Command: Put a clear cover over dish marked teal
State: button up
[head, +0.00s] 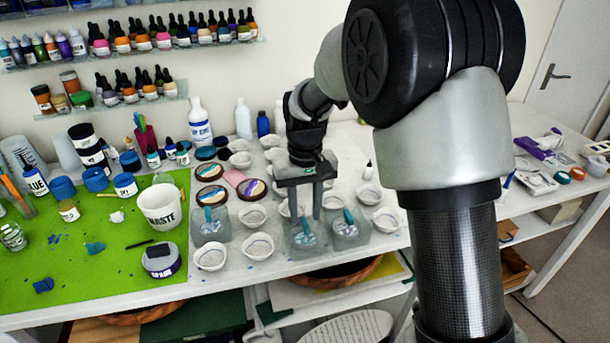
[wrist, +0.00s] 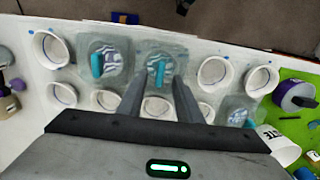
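Three clear covers with teal grips stand on the white bench. In the head view one is at the left (head: 210,233), one in the middle (head: 306,246) and one at the right (head: 350,237). They also show in the wrist view, the middle one (wrist: 181,64) straight ahead. My gripper (head: 305,214) points down above the middle cover. Its fingers (wrist: 162,78) are apart, with the teal grip between or just beyond the tips; contact is not clear. White dishes (head: 259,246) stand in rows, several open. Small blue marks (wrist: 228,59) lie near some; I cannot make out a teal one.
A green mat (head: 110,262) with a white waste cup (head: 160,207) and a dark-lidded jar (head: 162,262) lies left of the dishes. Bottles (head: 198,122) stand at the back. Dishes stand close around my gripper, leaving little bare bench.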

notch_tip(320, 180, up, 15)
jog(key=p, duration=0.1)
dwell(0.3)
jog(key=s+d+r+m+t+p, duration=0.25)
jog(key=s+d+r+p, duration=0.25)
jog(key=s+d+r, duration=0.6)
jog(key=s+d+f+t+p, duration=0.1)
jog(key=s+d+t+p, duration=0.1)
jog(key=s, duration=1)
jog(key=shift+d+m+t, duration=0.35)
jog(key=shift+d+t, duration=0.2)
jog(key=shift+d, duration=0.15)
